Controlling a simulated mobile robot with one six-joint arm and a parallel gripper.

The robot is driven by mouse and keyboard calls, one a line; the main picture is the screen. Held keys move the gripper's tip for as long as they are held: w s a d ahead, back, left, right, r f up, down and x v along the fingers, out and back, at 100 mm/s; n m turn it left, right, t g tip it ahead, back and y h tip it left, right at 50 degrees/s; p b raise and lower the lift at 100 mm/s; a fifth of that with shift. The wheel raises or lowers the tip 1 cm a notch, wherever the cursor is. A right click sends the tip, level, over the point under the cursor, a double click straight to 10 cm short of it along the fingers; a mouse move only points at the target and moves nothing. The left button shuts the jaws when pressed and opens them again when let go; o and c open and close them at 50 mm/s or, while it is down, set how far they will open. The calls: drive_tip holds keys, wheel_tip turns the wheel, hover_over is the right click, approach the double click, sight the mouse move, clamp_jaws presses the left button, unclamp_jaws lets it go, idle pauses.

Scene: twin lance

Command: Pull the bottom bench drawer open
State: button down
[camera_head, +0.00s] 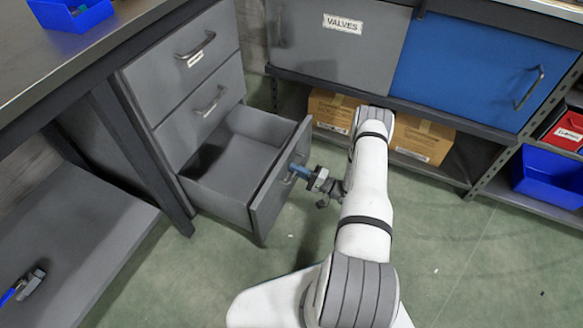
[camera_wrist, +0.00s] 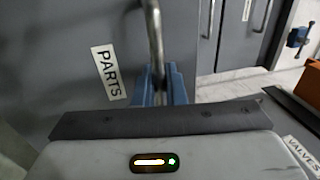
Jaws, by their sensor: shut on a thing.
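The bottom bench drawer (camera_head: 262,212) stands well open under the grey bench, with its empty-looking inside showing. My gripper (camera_head: 298,172), with blue fingers, is at the front of this drawer and shut on its handle. In the wrist view the metal bar handle (camera_wrist: 155,40) runs down between the gripper's fingers (camera_wrist: 160,88). The grey drawer front (camera_wrist: 70,60) there bears a "PARTS" label (camera_wrist: 108,72). Most of the handle is hidden by the gripper in the head view.
Two shut drawers (camera_head: 180,62) sit above the open one. A grey "VALVES" cabinet door (camera_head: 345,60) and a blue door (camera_head: 470,75) are behind. Cardboard boxes (camera_head: 420,140) lie on the low shelf. A blue bin (camera_head: 550,180) is at right. Green floor is clear at front right.

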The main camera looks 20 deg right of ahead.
drive_tip(key=shift+a+f, duration=0.1)
drive_tip(key=shift+a, duration=0.05)
drive_tip(key=c, duration=1.6)
unclamp_jaws()
drive_tip(key=p+v, duration=0.1)
drive_tip(key=v, duration=0.7)
drive_tip(key=shift+p, duration=0.35)
